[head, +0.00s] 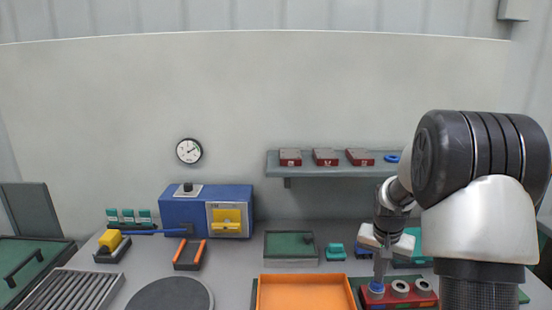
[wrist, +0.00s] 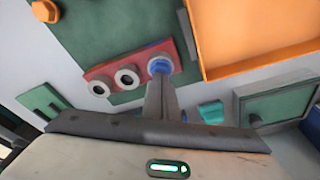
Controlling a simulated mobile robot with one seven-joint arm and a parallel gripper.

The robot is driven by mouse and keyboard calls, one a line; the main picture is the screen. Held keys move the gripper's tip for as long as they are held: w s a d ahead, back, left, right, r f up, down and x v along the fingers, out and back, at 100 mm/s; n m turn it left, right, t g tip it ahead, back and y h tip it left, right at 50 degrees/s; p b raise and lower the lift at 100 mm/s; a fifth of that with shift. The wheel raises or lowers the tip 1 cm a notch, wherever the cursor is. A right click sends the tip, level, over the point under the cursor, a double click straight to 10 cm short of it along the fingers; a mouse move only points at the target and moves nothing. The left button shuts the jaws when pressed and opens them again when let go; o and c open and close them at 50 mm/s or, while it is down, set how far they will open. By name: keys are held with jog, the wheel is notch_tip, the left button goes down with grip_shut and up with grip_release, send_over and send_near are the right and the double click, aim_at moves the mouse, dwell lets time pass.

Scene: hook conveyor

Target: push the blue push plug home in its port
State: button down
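The red port block (head: 398,299) stands on the table at the lower right, with a row of three round ports. The blue push plug (head: 376,287) is at the leftmost port in the head view; in the wrist view the blue plug (wrist: 160,66) is at the right end of the row. My gripper (head: 379,276) points down over the plug, its fingers together. In the wrist view the gripper's tips (wrist: 160,76) overlap the plug and hide part of it. I cannot tell whether they touch it or how deep it sits.
Two other ports with pale rims (wrist: 126,78) sit beside the plug. An orange tray (head: 305,292) lies close left of the block. A green-topped box (head: 290,246) and a small teal part (head: 335,252) stand behind. A shelf (head: 330,170) hangs on the back wall.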

dwell(0.3)
notch_tip(320, 180, up, 7)
jog(key=p, duration=0.4)
jog(key=shift+p, duration=0.3)
jog(key=s+a+r+n+t, duration=0.1)
jog(key=s+a+r, duration=0.4)
jog(key=r, duration=0.5)
jog(key=s+a+r+n+t+p, duration=0.1)
jog(key=s+a+r, duration=0.3)
jog(key=s, duration=0.7)
jog(key=s+a+r+n+t+y+p, duration=0.1)
jog(key=s+a+r+n, duration=0.3)
jog(key=s, duration=0.8)
jog(key=shift+a+r+t, duration=0.3)
jog(key=shift+a+r, duration=0.05)
jog(key=shift+r, duration=0.2)
jog(key=shift+s, duration=0.1)
